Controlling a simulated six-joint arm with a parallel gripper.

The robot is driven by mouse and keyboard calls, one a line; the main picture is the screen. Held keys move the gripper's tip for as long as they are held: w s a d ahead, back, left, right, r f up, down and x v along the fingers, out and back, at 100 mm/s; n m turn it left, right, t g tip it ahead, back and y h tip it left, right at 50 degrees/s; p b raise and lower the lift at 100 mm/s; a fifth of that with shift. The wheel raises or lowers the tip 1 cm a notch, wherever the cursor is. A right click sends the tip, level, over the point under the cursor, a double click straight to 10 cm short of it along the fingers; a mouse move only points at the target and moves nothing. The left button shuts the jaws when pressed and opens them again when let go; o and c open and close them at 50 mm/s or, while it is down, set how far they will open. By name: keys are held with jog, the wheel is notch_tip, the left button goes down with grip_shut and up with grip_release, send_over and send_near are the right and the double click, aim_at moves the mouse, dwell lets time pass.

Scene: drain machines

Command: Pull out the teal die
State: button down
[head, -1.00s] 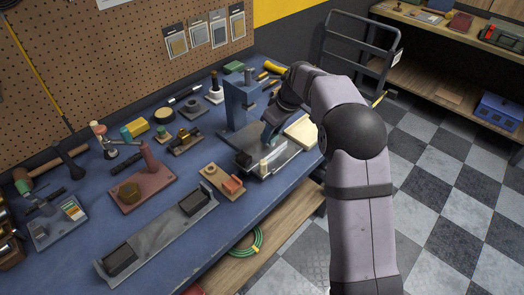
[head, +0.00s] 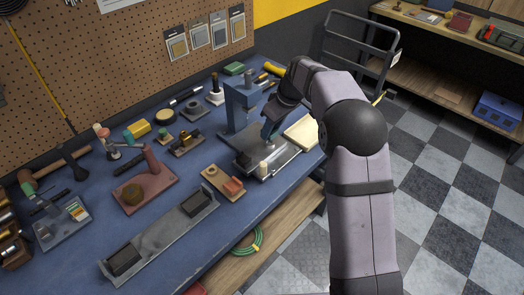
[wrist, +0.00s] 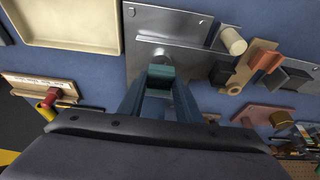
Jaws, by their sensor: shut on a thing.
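My gripper (wrist: 160,88) is shut on the teal die (wrist: 160,72), a small block between the fingertips in the wrist view. A round grey metal part shows just beyond the die, over a grey metal plate (wrist: 185,22); I cannot tell whether the die touches it. In the head view my gripper (head: 268,132) is low over the base of the blue-grey press (head: 237,108), just right of its column. The die itself is hard to make out there.
A cream tray (head: 303,133) lies right of the press; it also shows in the wrist view (wrist: 65,42). A pale cylinder (head: 264,168) stands on the plate's front. A wooden block with an orange piece (head: 233,185) and a long grey fixture (head: 160,240) lie nearer.

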jog(key=shift+r+p, duration=0.55)
jog(key=shift+r, duration=0.25)
